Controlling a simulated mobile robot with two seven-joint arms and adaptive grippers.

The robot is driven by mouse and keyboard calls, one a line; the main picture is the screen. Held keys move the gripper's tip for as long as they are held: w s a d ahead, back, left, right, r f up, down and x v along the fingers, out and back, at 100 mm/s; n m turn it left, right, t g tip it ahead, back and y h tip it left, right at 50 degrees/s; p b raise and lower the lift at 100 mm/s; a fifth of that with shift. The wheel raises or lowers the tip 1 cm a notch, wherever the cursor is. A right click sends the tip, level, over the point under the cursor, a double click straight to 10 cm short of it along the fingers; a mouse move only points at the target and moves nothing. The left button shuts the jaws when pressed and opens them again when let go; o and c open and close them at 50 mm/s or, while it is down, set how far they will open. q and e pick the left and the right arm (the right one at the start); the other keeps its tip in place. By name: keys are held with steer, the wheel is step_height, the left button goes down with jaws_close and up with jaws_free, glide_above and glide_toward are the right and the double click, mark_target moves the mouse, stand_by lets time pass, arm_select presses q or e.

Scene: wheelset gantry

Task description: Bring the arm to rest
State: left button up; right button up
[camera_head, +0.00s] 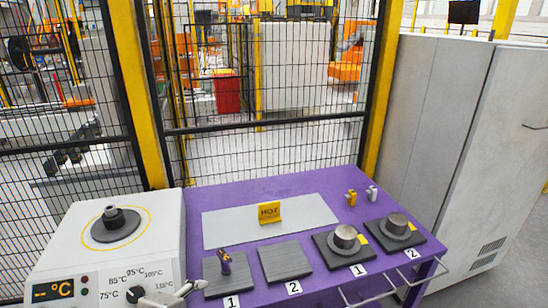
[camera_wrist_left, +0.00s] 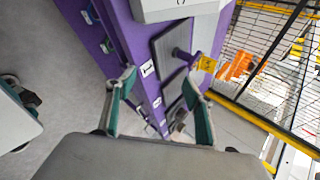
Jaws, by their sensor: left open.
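My left gripper (camera_head: 180,292) shows at the bottom edge of the head view, in front of the purple table (camera_head: 340,187) and close to the white heater unit (camera_head: 168,215). In the left wrist view its two fingers (camera_wrist_left: 160,108) stand wide apart with nothing between them. The table's front side lies beyond the fingertips. The rest of the left arm is out of the head view. My right gripper is not in view.
The heater bears a dark part (camera_head: 115,222). A purple-handled tool (camera_head: 225,262) stands on the left pad 1 (camera_head: 238,284); left pad 2 (camera_head: 285,262) is bare. Metal cylinders (camera_head: 346,237) (camera_head: 397,222) stand on the right pads. A yellow HOT sign (camera_head: 269,212) stands behind. Mesh fencing (camera_head: 265,140) closes the back.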

arm_select(q)
steer(key=s+a+f+n+g+y, duration=0.1)
steer(key=s+a+f+n+y, duration=0.3)
steer(key=s+a+n, duration=0.4)
steer(key=s+a+f+n+g+y, duration=0.1)
steer(key=s+a+f+n+y, duration=0.35)
steer(key=a, duration=0.55)
steer(key=w+d+f+n+t+h, duration=0.1)
steer(key=d+f+n+t+h, duration=0.2)
steer(key=d+f+h, duration=0.5)
steer(key=d+f+n, duration=0.1)
steer(key=d+f, duration=0.4)
steer(key=d, duration=0.1)
steer(key=shift+w+d+f+t, duration=0.15)
steer(key=shift+d+f+t, duration=0.15)
steer(key=shift+d, duration=0.1)
